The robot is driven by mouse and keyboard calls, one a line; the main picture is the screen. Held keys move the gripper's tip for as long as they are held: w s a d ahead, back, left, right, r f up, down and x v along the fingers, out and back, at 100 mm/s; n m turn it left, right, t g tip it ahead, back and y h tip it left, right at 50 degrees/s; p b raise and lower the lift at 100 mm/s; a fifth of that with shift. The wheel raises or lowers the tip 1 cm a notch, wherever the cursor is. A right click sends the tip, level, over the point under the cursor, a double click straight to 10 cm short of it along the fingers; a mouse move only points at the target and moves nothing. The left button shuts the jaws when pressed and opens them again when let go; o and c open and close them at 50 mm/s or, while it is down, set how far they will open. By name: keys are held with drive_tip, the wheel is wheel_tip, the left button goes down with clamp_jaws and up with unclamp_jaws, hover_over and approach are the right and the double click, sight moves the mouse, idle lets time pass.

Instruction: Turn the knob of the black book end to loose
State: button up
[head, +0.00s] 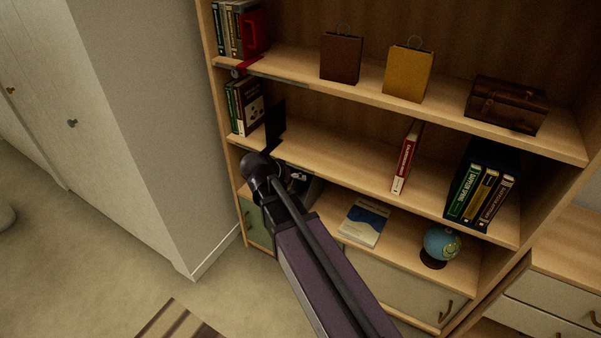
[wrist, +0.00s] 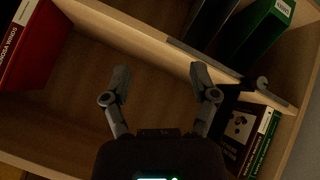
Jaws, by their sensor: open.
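The black book end (head: 275,127) stands on the middle shelf, to the right of a short row of books. In the wrist view, which is rolled over, its dark plate (wrist: 229,103) shows beside the books. A small dark hooked part (wrist: 262,84) sits at the shelf's front edge near it; I cannot tell if this is the knob. My gripper (wrist: 159,74) is open and empty, its fingers in front of the shelf and apart from the book end. In the head view my wrist hides the book end's lower front and most of the gripper.
A grey rail (wrist: 204,57) runs along the middle shelf's front edge. Books (head: 246,106) stand left of the book end, and a leaning red book (head: 405,157) is farther right. A red book end (head: 255,33) is on the shelf above. The shelf between is clear.

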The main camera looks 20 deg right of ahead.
drive_tip(key=shift+s+d+r+n+g+y+p, duration=0.2)
drive_tip(key=shift+s+r+g+y+p, duration=0.15)
drive_tip(key=shift+s+r+p, duration=0.5)
drive_tip(key=shift+s+d+r+n+g+y+p, duration=0.25)
drive_tip(key=shift+s+r+y+p, duration=0.25)
drive_tip(key=shift+p, duration=0.6)
drive_tip(key=shift+s+d+r+n+g+y+p, duration=0.25)
drive_tip(key=shift+s+r+p, duration=0.3)
drive_tip(key=shift+s+p, duration=0.35)
drive_tip(key=s+a+f+n+g+y+p, duration=0.1)
drive_tip(key=s+n+g+y, duration=0.2)
drive_tip(key=s, duration=0.6)
drive_tip(key=y, duration=0.2)
drive_tip(key=shift+y+p, duration=0.3)
drive_tip(key=shift+p, duration=0.1)
